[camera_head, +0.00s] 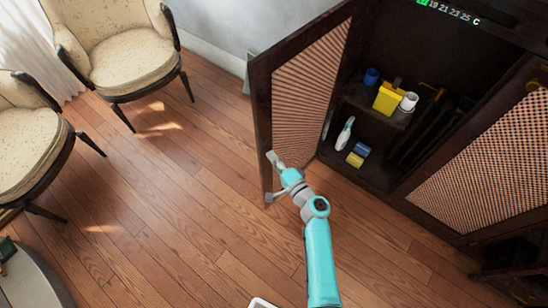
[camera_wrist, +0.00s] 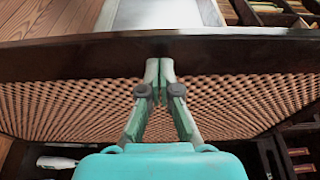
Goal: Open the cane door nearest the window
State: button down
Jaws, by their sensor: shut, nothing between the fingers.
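The cane door (camera_head: 302,100) on the window side stands swung well open from the cabinet, its dark-framed free edge toward the left. It also shows in the wrist view (camera_wrist: 70,105) as a woven panel under a dark rail. My gripper (camera_head: 274,158) is at the lower part of the door's free edge. In the wrist view my gripper (camera_wrist: 160,68) is shut and empty, its fingertips together against or just in front of the dark rail; I cannot tell if they touch.
The open cabinet holds a yellow box (camera_head: 389,97), a white cup (camera_head: 408,102), a white bottle (camera_head: 345,134) and a sponge (camera_head: 355,159). Cream chairs (camera_head: 120,50) stand by the curtain (camera_head: 22,45). The wooden floor (camera_head: 180,200) left of the door is clear.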

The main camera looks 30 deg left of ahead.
jog(key=shift+d, duration=0.1)
jog(key=v, duration=1.1)
jog(key=shift+s+d, duration=0.2)
jog(key=shift+d, duration=0.15)
jog(key=s+d+f+t+h, duration=0.1)
jog(key=s+d+f+h, duration=0.3)
jog(key=s+d, duration=0.6)
jog(key=s+d+f+t+h, duration=0.2)
jog(key=s+d+h, duration=0.5)
jog(key=s+d, duration=0.25)
jog(key=s+d+r+n+t+h, duration=0.1)
jog(key=s+d+r+n, duration=0.1)
jog(key=r, duration=0.6)
jog(key=s+d+r+n+t+h, duration=0.1)
jog(key=s+d+r+h, duration=0.1)
jog(key=s+d+r, duration=0.3)
jog(key=s+d+r+n+t+h, duration=0.1)
jog(key=s+d+r+n, duration=0.1)
jog(key=s+r, duration=0.4)
notch_tip(320, 180, up, 5)
jog(key=shift+s+d+f+n+h, duration=0.2)
jog(key=shift+s+d+n+h, duration=0.15)
jog(key=shift+d, duration=0.35)
